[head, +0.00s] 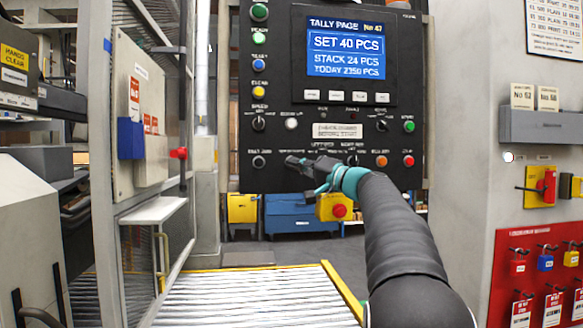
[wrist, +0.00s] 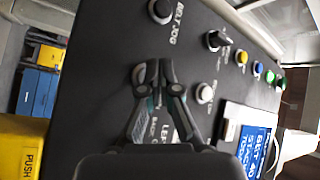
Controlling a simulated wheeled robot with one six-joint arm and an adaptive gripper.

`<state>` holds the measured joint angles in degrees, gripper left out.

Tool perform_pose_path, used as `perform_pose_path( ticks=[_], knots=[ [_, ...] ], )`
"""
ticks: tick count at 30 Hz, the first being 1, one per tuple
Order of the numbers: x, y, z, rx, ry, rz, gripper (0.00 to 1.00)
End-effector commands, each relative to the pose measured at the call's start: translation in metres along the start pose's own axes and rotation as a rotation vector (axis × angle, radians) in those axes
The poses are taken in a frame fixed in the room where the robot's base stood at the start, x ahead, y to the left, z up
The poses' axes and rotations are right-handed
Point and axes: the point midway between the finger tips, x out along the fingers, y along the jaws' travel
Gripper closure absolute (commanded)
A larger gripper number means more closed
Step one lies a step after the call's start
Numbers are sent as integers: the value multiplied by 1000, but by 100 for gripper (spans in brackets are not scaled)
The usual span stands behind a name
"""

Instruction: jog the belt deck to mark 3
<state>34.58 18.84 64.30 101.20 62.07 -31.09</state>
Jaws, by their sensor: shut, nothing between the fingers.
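The black control panel (head: 290,120) hangs ahead in the head view. My gripper (head: 296,161) is shut and empty, in front of the panel's lower row. A round black button (head: 259,161) is left of it. In the wrist view this button (wrist: 160,12), labelled BELT JOG, is at the top, apart from my shut fingertips (wrist: 153,72). The fingers cover part of another control and its label; I cannot tell if they touch the panel. A slatted or roller deck (head: 250,300) with yellow edges lies below. I see no numbered marks on it.
A yellow box with a red button (head: 338,208) hangs under the panel, close to my arm. Several other buttons and knobs surround the screen (head: 346,58). A mesh guard frame (head: 150,130) stands left. A grey wall with red lockout board (head: 540,275) is right.

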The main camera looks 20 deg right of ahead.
Motion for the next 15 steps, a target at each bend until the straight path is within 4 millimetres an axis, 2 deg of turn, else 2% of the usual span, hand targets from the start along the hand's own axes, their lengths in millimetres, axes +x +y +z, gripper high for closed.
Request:
perform_pose_path(
  ticks=[15],
  knots=[
    [-7,-3,6,0,0,-1,100]
  ],
)
